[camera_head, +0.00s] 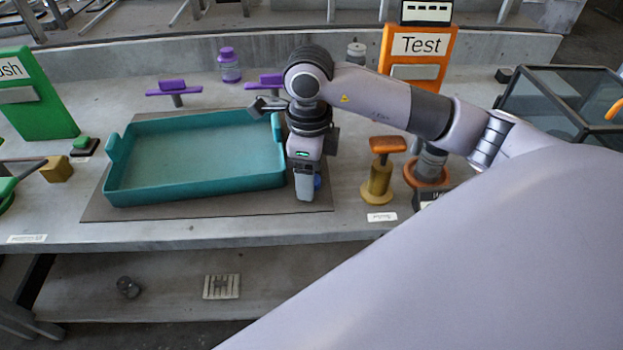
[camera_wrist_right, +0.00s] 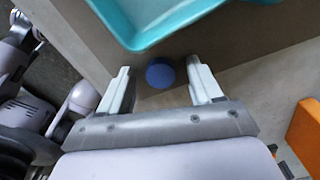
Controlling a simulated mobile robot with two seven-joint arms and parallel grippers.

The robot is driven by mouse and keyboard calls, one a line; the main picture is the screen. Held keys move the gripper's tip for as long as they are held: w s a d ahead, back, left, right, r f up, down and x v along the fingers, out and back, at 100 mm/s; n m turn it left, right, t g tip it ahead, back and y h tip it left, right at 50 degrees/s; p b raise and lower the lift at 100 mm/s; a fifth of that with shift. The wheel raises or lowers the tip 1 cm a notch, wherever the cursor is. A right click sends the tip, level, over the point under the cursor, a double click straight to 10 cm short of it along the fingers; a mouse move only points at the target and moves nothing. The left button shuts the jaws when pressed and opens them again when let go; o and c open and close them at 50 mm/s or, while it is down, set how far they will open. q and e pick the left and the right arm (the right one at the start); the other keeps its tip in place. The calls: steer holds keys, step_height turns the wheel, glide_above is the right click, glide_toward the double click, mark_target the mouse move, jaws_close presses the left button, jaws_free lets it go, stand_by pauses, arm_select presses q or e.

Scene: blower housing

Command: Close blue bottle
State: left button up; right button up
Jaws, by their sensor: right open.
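The blue bottle (camera_wrist_right: 160,74) shows in the right wrist view as a round blue top, seen from above, between the fingers. In the head view only a small blue patch (camera_head: 317,182) shows beside my right gripper (camera_head: 305,192), which hides the rest. My right gripper is open and points down at the right end of the teal tray. Its two fingers also show in the right wrist view (camera_wrist_right: 158,68), one on each side of the blue top, with gaps to both. I cannot tell whether a separate cap is on the bottle. My left gripper is not in view.
The teal tray (camera_head: 112,178) stands on a dark mat (camera_head: 220,208) close left of the gripper. A yellow post with an orange top (camera_head: 388,145) stands to the right, before an orange Test sign (camera_head: 420,46).

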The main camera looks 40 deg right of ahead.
steer(key=c, duration=1.1)
arm_select(q)
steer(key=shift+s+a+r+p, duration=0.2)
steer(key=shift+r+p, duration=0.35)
steer(key=shift+p, duration=0.45)
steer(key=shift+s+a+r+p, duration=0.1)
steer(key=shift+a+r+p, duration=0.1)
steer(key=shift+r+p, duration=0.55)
arm_select(e)
steer(key=shift+r, duration=10)
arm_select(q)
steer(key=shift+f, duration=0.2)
